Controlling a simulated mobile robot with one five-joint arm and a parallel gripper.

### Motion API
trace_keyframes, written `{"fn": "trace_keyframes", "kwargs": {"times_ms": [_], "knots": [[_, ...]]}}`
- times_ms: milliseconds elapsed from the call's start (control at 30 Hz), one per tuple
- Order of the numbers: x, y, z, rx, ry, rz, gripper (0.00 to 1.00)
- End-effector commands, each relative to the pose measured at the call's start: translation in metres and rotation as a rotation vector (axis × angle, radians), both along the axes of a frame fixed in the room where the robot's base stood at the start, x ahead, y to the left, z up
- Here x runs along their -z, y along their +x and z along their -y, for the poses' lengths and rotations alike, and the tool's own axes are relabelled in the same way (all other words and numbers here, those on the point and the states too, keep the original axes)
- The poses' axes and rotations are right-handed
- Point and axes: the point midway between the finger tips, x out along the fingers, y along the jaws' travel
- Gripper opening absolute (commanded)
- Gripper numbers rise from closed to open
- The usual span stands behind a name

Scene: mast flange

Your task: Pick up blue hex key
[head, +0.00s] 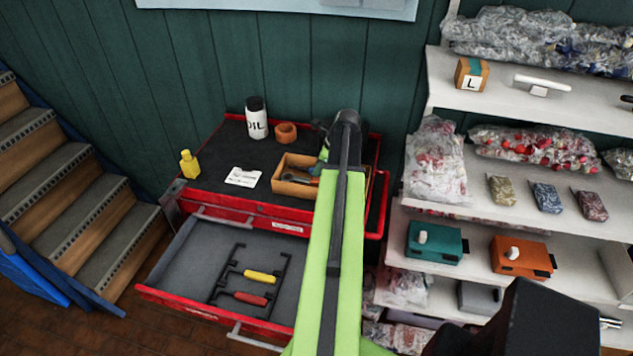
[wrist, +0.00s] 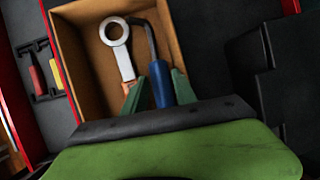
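The blue hex key (wrist: 161,84) lies in an open cardboard box in the wrist view. It has a blue handle and a dark bent rod reaching up into the box. My gripper (wrist: 157,77) is open, with its green fingers on either side of the blue handle, the right finger closer to it. I cannot tell whether either finger touches it. A ring-ended metal tool (wrist: 118,45) with some orange on it lies just left, its lower end near the left finger. In the head view my arm hides the hex key and most of the gripper.
The cardboard box (head: 287,187) stands on the red tool cabinet (head: 250,207). The open drawer below holds yellow (head: 260,276) and red (head: 251,299) handled tools. Shelves stand right.

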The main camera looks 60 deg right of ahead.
Motion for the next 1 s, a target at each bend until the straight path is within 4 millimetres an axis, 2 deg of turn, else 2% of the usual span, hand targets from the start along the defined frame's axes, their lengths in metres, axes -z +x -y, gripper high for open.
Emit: {"fn": "trace_keyframes", "kwargs": {"times_ms": [33, 267, 533, 1000], "knots": [[0.0154, 0.0029, 0.0007, -0.001, 0.000, -0.003, 0.35], [0.0127, 0.0046, 0.0005, 0.000, -0.001, -0.003, 0.35], [0.0125, 0.0044, 0.0004, -0.001, 0.000, -0.003, 0.00], [0.0099, 0.0042, 0.0003, -0.001, 0.000, -0.003, 0.00]]}}
